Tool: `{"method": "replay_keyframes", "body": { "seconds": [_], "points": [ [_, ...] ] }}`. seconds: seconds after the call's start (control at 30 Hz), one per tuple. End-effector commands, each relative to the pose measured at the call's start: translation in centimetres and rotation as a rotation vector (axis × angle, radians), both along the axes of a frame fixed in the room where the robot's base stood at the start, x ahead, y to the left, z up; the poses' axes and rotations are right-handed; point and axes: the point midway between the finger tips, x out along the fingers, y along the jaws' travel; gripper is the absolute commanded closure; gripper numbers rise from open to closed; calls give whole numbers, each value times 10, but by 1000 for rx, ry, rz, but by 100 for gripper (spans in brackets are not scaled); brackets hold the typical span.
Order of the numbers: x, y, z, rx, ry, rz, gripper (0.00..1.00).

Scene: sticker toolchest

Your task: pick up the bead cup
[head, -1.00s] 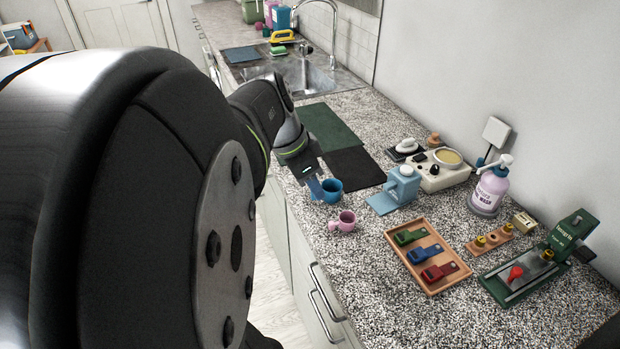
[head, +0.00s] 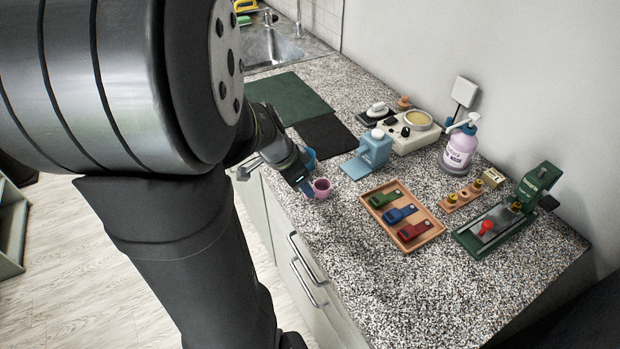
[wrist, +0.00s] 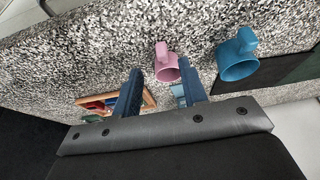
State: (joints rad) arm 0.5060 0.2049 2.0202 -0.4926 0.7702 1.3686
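Two small cups stand on the speckled counter; I cannot tell from looks which one is the bead cup. The pink cup (head: 321,188) is right beside my gripper (head: 304,184) in the head view. The blue cup (head: 310,157) is just behind, partly hidden by my arm. In the wrist view, my gripper (wrist: 160,68) is open and empty, and the pink cup (wrist: 167,70) shows between and beyond the fingertips. The blue cup (wrist: 238,57) is to the right of the right finger. The contents of both cups are hidden.
A wooden tray (head: 427,239) with green, blue and red pieces lies to the right of the pink cup. A blue dispenser (head: 374,150) stands behind the tray. Dark mats (head: 290,97) lie farther back. The counter's front edge runs close by the cups.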

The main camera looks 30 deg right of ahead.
Motion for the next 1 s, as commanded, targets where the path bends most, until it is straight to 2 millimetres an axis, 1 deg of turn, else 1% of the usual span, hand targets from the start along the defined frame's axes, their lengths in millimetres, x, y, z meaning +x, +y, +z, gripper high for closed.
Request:
{"method": "replay_keyframes", "body": {
  "seconds": [0.2, 0.3, 0.43, 0.67, 0.7, 0.77, 0.8, 0.87, 0.9, 1.0],
  "points": [
    [4, -6, -28, 3, 5, 0, 61],
    [4, -11, -38, 2, 4, -1, 61],
    [4, -14, -45, 1, 2, 0, 61],
    [5, -14, -45, 1, 1, 1, 61],
    [5, -14, -45, 1, 1, 1, 65],
    [5, -14, -45, 1, 1, 1, 77],
    [5, -14, -45, 1, 1, 1, 84],
    [5, -14, -45, 1, 1, 1, 96],
    [5, -14, -45, 1, 1, 1, 100],
    [5, -14, -45, 1, 1, 1, 100]
  ]
}}
